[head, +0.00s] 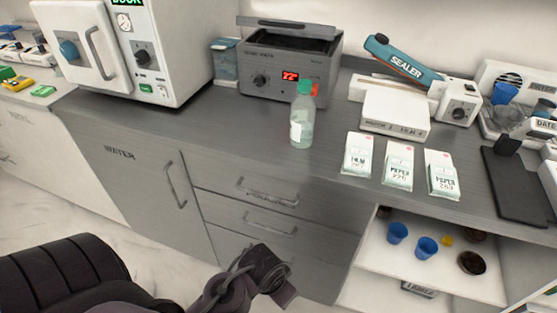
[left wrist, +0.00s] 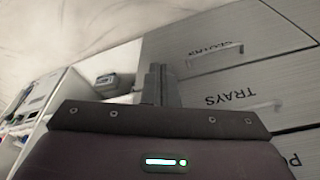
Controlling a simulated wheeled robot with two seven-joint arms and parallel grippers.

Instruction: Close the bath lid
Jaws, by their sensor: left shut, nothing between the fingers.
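The bath (head: 272,83) is a grey box with a knob and a red lit display, standing at the back of the counter in the head view. Its grey lid (head: 287,26) is raised over the dark opening, so the bath stands open. My left arm shows at the bottom of the head view, in front of the drawers and well below the bath. My left gripper (left wrist: 158,85) shows in the left wrist view, shut and empty, with drawer fronts behind it. My right gripper is not in view.
A green-capped bottle (head: 302,118) stands on the counter in front of the bath's right side. A blue-grey container (head: 225,62) and a white oven-like unit (head: 150,45) are left of the bath. A white box (head: 395,115), pouch packs and a sealer (head: 405,68) are to the right.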

